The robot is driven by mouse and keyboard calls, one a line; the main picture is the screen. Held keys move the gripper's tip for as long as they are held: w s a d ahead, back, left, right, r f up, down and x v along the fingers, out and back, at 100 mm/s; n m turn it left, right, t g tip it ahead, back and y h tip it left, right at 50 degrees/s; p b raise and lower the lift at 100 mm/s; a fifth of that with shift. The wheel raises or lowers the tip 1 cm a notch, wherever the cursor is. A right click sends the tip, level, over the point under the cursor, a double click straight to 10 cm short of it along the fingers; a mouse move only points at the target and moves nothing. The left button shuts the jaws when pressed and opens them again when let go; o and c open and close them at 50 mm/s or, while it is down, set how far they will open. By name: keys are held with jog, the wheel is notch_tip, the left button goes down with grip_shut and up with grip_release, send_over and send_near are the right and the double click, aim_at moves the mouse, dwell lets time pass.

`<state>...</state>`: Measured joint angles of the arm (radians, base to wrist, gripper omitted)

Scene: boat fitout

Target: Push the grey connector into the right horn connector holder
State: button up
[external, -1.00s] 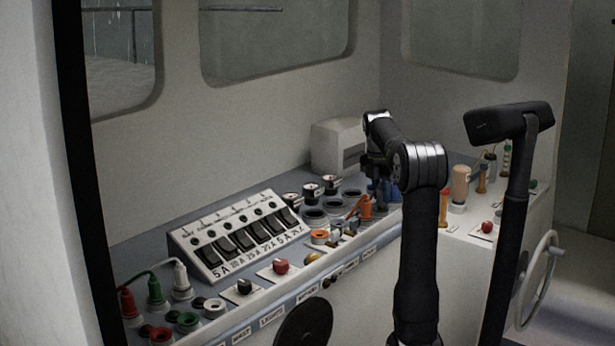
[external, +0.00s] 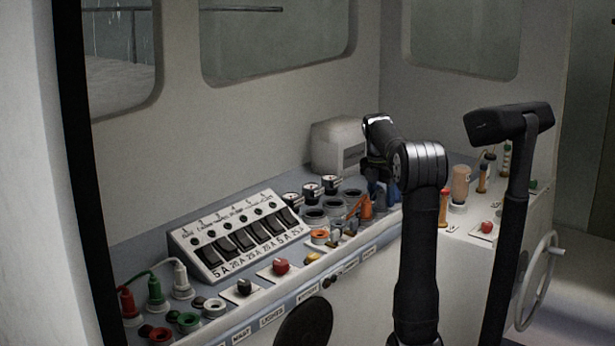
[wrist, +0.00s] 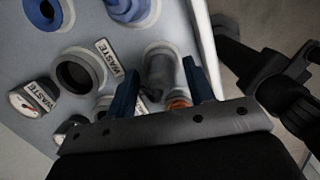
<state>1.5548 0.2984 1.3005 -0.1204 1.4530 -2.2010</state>
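My gripper (wrist: 163,88) has two blue fingers set apart in the wrist view. A dark grey cylindrical piece (wrist: 162,70), probably the grey connector, shows between them, closer to the right finger. It lies over a pale round holder (wrist: 158,47); I cannot tell whether it is seated in it. No grip on it is visible. An orange piece (wrist: 178,103) shows behind it, close to the gripper's bar. In the external view my gripper (external: 380,190) is low over the console's right part, beside an orange connector (external: 365,207). The right horn holder cannot be identified by a label.
A dark open socket (wrist: 80,72) and blue round sockets (wrist: 127,8) are nearby, with "WASTE" labels. The switch panel (external: 235,240) stands left on the console. A brown-orange bottle-like piece (external: 460,184) stands to the right. A white box (external: 335,145) is behind.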

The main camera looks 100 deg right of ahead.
notch_tip(320, 180, up, 17)
jog(key=w+a, duration=0.1)
jog(key=w, duration=0.1)
jog(key=shift+a+r, duration=0.15)
jog(key=shift+a, duration=0.2)
dwell(0.6)
jog(key=f, duration=0.5)
jog(key=s+d+f, duration=0.1)
jog(key=f, duration=0.5)
jog(key=s+f, duration=0.1)
jog(key=f, duration=0.5)
jog(key=shift+d+f, duration=0.2)
jog(key=shift+d, duration=0.1)
jog(key=shift+r, duration=0.25)
